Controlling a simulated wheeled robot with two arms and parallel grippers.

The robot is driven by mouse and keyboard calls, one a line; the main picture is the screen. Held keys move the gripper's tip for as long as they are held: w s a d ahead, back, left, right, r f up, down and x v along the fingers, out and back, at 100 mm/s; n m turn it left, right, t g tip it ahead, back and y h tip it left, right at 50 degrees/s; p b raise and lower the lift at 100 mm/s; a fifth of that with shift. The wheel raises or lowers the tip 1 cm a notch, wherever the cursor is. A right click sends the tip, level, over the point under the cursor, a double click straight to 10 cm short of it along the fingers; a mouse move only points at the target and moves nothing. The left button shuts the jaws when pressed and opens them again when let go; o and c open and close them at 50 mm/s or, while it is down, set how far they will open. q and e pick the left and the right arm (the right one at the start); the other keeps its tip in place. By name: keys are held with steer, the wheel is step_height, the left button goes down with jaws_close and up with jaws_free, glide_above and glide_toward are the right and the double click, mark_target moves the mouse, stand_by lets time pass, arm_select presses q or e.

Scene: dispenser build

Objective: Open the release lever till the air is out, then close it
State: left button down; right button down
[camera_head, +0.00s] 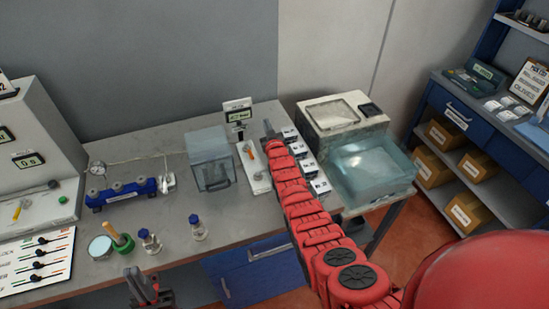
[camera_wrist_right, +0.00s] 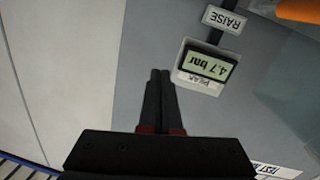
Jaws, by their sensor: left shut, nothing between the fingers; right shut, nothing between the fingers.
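A white unit (camera_head: 256,172) with an orange handle (camera_head: 249,151) stands mid-bench, just left of my right gripper. This handle may be the release lever; I cannot tell whether it is open or closed. A display (camera_head: 238,115) stands behind it. My left gripper (camera_head: 141,282) is shut and empty at the bench's front.
A clear box (camera_head: 208,158) stands left of the white unit. A blue manifold (camera_head: 120,193) with a gauge (camera_head: 97,168) and small bottles (camera_head: 149,241) are further left. Small white boxes (camera_head: 318,187) line my right arm's right side. A clear tub (camera_head: 371,166) stands beyond.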

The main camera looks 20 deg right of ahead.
steer(key=s+r+g+y, duration=0.1)
steer(key=s+r+g, duration=0.2)
steer(key=s+g, duration=0.7)
steer(key=g, duration=0.3)
steer(key=shift+a+m+g, duration=0.25)
steer(key=shift+m+g, duration=0.05)
